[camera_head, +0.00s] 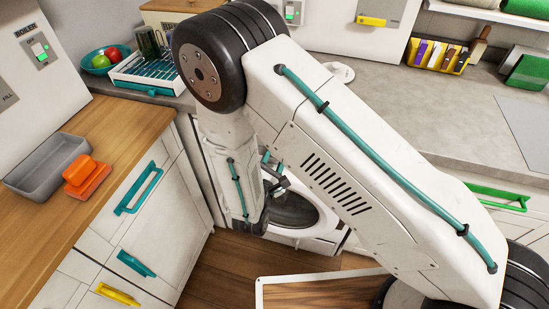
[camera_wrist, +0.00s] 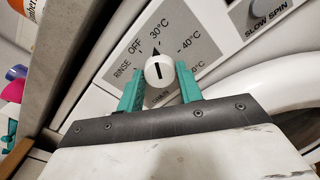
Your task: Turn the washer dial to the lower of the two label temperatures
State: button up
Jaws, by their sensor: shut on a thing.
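The washer dial (camera_wrist: 160,72) is a small white knob with a black line on its face, on a grey panel (camera_wrist: 190,32) in the wrist view. The panel is printed RINSE, OFF, 30°C, 40°C and another, partly hidden temperature. A black pointer at the knob's upper edge points up, between OFF and 30°C, nearer 30°C. My gripper (camera_wrist: 160,70) is shut on the dial, one teal finger on each side. In the head view my arm hides the dial and most of the washer (camera_head: 300,215); its round door shows. No label with two temperatures is readable.
A second knob marked SLOW SPIN (camera_wrist: 258,8) is at the upper right of the wrist view. The washer door rim (camera_wrist: 285,85) lies below it.

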jog(key=m, duration=0.5)
jog(key=shift+m, duration=0.3)
jog(key=m, duration=0.5)
jog(key=shift+m, duration=0.4)
jog(key=o, duration=1)
jog(key=shift+v, duration=3.95)
